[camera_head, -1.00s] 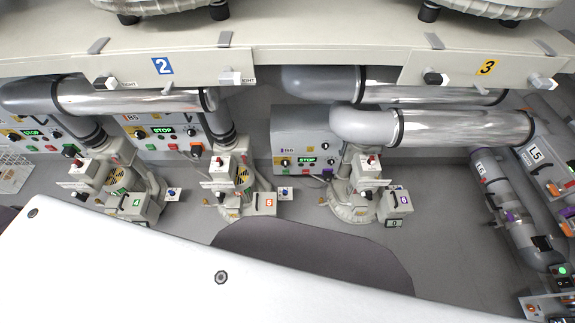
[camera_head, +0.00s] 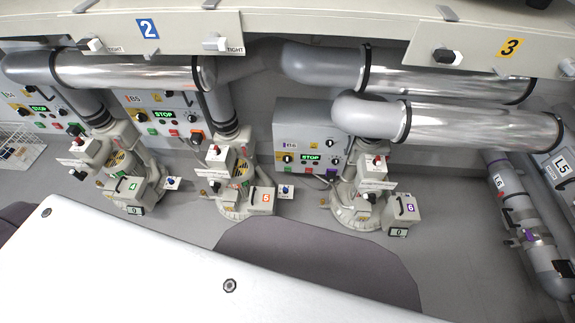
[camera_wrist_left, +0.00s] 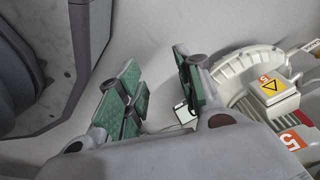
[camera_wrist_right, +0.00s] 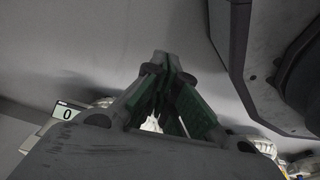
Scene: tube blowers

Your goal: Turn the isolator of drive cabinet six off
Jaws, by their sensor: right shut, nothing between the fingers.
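Drive cabinet six (camera_head: 300,122) is a grey box under the pipes, right of centre in the head view, with a "6" label and a lit green STOP display (camera_head: 310,158). A black knob (camera_head: 333,142) sits at its upper right. A purple part with a dark handle (camera_head: 332,173) shows at its lower right, partly hidden by the blower; its setting is too small to read. My left gripper (camera_wrist_left: 156,65) is open and empty near a blower marked 5 (camera_wrist_left: 270,85). My right gripper (camera_wrist_right: 168,65) is shut and empty; a "0" display (camera_wrist_right: 66,113) shows left of it. Neither gripper shows in the head view.
Blower six (camera_head: 360,205) stands on the floor in front of the cabinet, with silver pipes (camera_head: 470,125) above. Blower five (camera_head: 235,190) stands to the left. The bench edge with signs 2 and 3 (camera_head: 330,22) overhangs. Grey floor (camera_head: 455,240) is clear at right.

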